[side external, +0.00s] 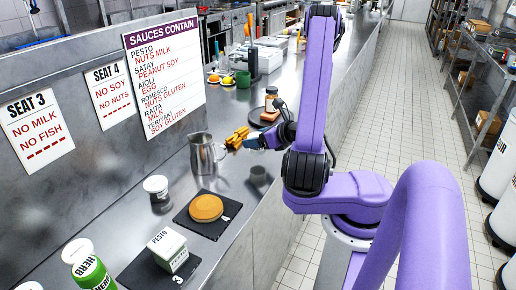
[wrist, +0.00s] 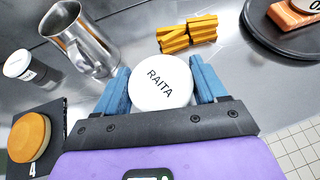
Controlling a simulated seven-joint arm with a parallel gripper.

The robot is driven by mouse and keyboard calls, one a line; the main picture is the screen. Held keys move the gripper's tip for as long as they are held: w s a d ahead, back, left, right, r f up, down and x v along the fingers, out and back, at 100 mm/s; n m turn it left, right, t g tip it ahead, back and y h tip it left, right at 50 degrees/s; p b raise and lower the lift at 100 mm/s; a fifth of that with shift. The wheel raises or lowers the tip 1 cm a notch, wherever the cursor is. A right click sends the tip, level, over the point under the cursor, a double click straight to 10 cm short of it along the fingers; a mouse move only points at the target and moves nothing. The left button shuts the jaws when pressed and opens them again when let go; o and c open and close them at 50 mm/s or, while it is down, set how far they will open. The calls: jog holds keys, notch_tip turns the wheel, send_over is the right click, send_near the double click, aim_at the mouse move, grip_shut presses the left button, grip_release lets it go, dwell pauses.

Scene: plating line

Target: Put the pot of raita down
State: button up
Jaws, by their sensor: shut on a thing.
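The raita pot (wrist: 160,88) shows in the wrist view as a round white lid lettered RAITA, upright between my blue fingers. My gripper (wrist: 160,68) is shut on it; the lid hides most of its body. In the side view my gripper (side external: 254,143) is over the steel counter, right of the steel jug. The pot is hard to make out there. A dim grey patch on the counter lies below the gripper; I cannot tell for sure how high the pot is.
A steel jug (side external: 203,153) and stacked yellow sticks (wrist: 187,34) stand close by. Black mat 4 (side external: 216,229) holds an orange disc. A white-lidded jar (side external: 156,187) and a PESTO box (side external: 168,249) on mat 3 are nearer. A dark round board (wrist: 270,32) is right. Wall signs list allergens.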

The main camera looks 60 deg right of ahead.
jog(key=shift+f, duration=1.8)
jog(key=shift+f, duration=0.15)
jog(key=o, duration=1.1)
jog(key=shift+v, duration=3.85)
jog(key=shift+w, duration=0.15)
